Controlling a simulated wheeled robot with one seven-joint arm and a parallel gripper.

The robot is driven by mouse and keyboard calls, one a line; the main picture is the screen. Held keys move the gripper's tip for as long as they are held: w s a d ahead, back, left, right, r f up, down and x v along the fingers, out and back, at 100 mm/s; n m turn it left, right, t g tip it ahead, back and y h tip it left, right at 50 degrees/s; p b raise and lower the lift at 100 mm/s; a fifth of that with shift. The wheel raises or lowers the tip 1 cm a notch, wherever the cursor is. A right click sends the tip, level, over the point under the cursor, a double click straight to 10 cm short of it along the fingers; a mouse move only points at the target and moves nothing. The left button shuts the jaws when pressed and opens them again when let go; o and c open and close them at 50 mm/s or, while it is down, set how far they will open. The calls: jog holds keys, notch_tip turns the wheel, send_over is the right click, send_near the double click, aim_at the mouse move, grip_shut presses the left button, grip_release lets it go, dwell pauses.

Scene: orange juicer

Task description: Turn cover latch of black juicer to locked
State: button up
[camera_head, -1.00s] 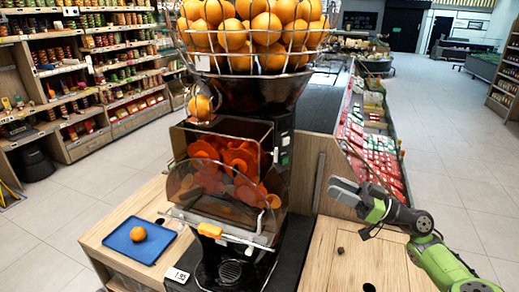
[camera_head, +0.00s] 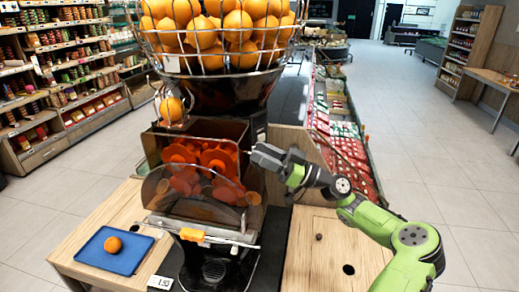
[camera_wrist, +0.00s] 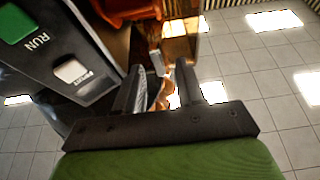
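The black juicer (camera_head: 225,98) stands in the middle of the head view, with a clear front cover (camera_head: 195,205) over orange-red pressing parts. A small pale metal piece, possibly the cover latch, shows at the cover's right side, just left of my gripper (camera_head: 262,155). My gripper is raised beside the juicer's right side; contact cannot be told. In the wrist view, the fingers of my gripper (camera_wrist: 160,92) are apart, with a small grey piece (camera_wrist: 157,62) seen beyond and between them. Whether this is the latch is unclear.
The juicer's side panel with a green RUN button (camera_wrist: 22,22) and a white button (camera_wrist: 72,71) lies close on the wrist view's left. A wire basket of oranges (camera_head: 220,30) tops the juicer. A blue tray (camera_head: 115,250) with an orange sits left. Open floor lies right.

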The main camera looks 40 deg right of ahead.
jog(key=shift+w+a+r, duration=0.25)
jog(key=shift+w+a, duration=0.2)
jog(key=shift+w, duration=0.05)
grip_shut()
jog(key=shift+m+t+h, duration=0.3)
jog(key=shift+m, duration=0.2)
jog(key=m+h+p, duration=0.2)
jog(key=m+p, duration=0.1)
jog(key=m, duration=0.2)
jog(key=m+h+p, duration=0.3)
jog(key=m, duration=0.3)
jog(key=m+t+h+p, duration=0.1)
jog(key=m+h+p, duration=0.1)
jog(key=m, duration=0.4)
jog(key=shift+w+d+p, duration=0.1)
jog(key=shift+d+p, duration=0.15)
jog(key=shift+p, duration=0.35)
jog(key=m, duration=0.1)
jog(key=m+h+p, duration=0.1)
jog(key=m+g, duration=0.1)
jog(key=m, duration=0.1)
jog(key=shift+f, duration=0.3)
jog(key=shift+m+h, duration=0.3)
jog(key=shift+m, duration=0.1)
